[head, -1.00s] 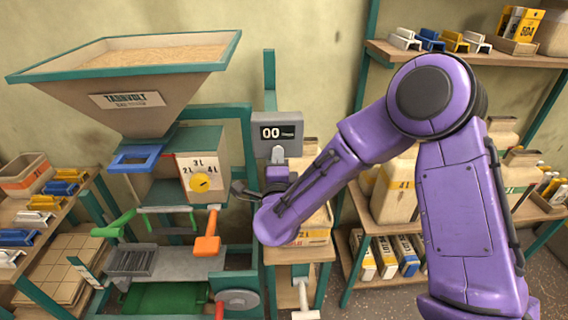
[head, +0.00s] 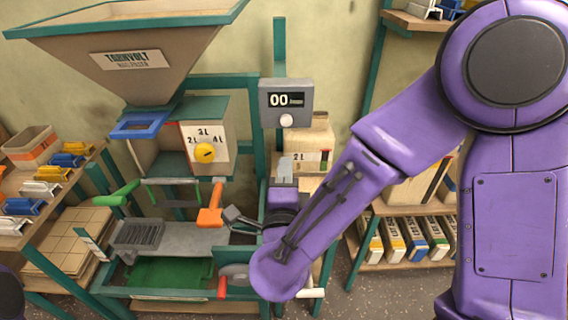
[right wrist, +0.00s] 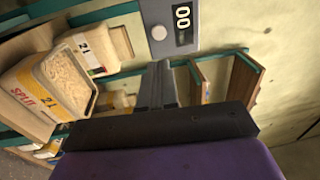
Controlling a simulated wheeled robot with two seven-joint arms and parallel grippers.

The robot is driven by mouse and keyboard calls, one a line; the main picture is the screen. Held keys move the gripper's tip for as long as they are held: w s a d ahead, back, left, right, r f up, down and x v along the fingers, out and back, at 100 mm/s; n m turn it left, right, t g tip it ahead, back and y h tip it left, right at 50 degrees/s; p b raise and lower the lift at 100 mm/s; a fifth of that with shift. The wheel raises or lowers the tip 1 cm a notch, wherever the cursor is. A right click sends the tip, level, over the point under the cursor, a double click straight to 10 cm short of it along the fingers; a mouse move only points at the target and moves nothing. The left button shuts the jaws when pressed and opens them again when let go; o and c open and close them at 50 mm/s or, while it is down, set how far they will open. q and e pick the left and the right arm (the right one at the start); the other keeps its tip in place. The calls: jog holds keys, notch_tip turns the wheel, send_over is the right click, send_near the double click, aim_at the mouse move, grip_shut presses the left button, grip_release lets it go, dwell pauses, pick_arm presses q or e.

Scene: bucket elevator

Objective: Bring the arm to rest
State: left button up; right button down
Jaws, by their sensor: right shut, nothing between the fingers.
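My right arm reaches in from the right of the head view, purple and bent at the elbow. Its gripper (head: 285,162) points away from me below the display box (head: 286,103), which reads 00. In the right wrist view the gripper's grey fingers (right wrist: 157,86) are together with nothing between them. They show below the display (right wrist: 183,22). No contact with anything is visible. My left gripper is not in view; only a dark purple bit of my own body shows at the lower left edge.
The machine has a hopper (head: 125,48), a dial (head: 204,152), an orange lever (head: 211,206) and a grey tray (head: 170,238) left of my arm. Shelves with cartons (head: 407,240) stand behind it. In the wrist view an open grain container (right wrist: 68,78) is at left.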

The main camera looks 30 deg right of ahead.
jog(key=shift+a, duration=0.15)
jog(key=shift+w, duration=0.1)
jog(key=s+d+f+n+g+y, duration=0.25)
jog(key=f+n, duration=0.25)
jog(key=f, duration=0.8)
jog(key=s+d+f+n+g+y, duration=0.1)
jog(key=s+f+n+g+y, duration=0.15)
jog(key=f+n, duration=0.7)
jog(key=s+d+f+n+g, duration=0.1)
jog(key=s+d+f+g, duration=0.2)
jog(key=s+f, duration=0.6)
jog(key=s+d+f+n+g+y+b, duration=0.1)
jog(key=s+d+f+g, duration=0.2)
jog(key=s+f, duration=0.6)
notch_tip(320, 180, down, 2)
jog(key=g, duration=0.2)
jog(key=shift+d+g+b, duration=0.2)
jog(key=shift+g+b, duration=0.1)
jog(key=shift+n, duration=0.25)
